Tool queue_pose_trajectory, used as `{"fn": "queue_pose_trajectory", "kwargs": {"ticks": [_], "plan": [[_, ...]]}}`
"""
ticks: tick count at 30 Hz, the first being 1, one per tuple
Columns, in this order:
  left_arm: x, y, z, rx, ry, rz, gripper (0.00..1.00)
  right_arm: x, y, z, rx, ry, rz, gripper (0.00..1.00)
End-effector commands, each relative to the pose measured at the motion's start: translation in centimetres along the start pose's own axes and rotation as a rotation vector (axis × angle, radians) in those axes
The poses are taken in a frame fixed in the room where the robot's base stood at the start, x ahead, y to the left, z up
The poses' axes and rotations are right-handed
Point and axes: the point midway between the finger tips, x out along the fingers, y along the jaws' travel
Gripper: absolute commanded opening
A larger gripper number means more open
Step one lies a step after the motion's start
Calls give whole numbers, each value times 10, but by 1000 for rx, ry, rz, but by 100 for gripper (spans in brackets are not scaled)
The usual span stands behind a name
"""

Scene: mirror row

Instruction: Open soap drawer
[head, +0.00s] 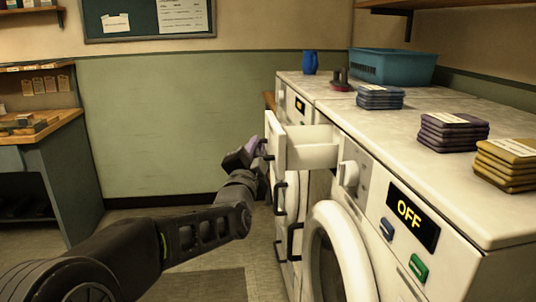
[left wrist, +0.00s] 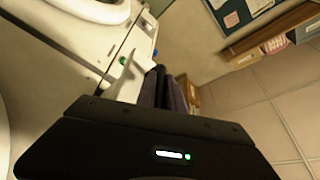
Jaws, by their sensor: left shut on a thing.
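The soap drawer (head: 312,153) is a white drawer in the upper front of a washing machine in the row. It stands pulled out, with its inner side wall showing and its front panel (head: 275,138) away from the machine. My left gripper (head: 258,150) is at the outer face of that front panel, shut on the drawer's dark handle, which its fingers mostly hide. In the left wrist view the dark fingers (left wrist: 163,88) point at the white machine front and the grip itself is hard to see. My right gripper is not in view.
Folded cloth stacks (head: 453,131), a teal basket (head: 392,66) and a blue cup (head: 310,62) stand on top. A wooden bench (head: 47,130) is left; floor between is clear.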

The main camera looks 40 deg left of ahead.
Motion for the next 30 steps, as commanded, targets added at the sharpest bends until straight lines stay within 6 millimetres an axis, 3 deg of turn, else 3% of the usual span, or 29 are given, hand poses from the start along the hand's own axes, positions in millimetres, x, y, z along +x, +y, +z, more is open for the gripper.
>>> {"fn": "queue_pose_trajectory", "kwargs": {"ticks": [8,9,12,20,25,30], "plan": [[0,1,1,1,-1,3,0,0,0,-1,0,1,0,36],[0,1,1,1,-1,3,15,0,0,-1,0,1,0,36],[0,0,0,1,-1,3,22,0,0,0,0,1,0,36],[-1,0,0,1,0,2,22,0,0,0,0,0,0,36],[-13,-1,0,1,0,1,22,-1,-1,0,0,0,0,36],[-40,-1,0,1,0,1,22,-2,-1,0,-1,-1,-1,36]]}}
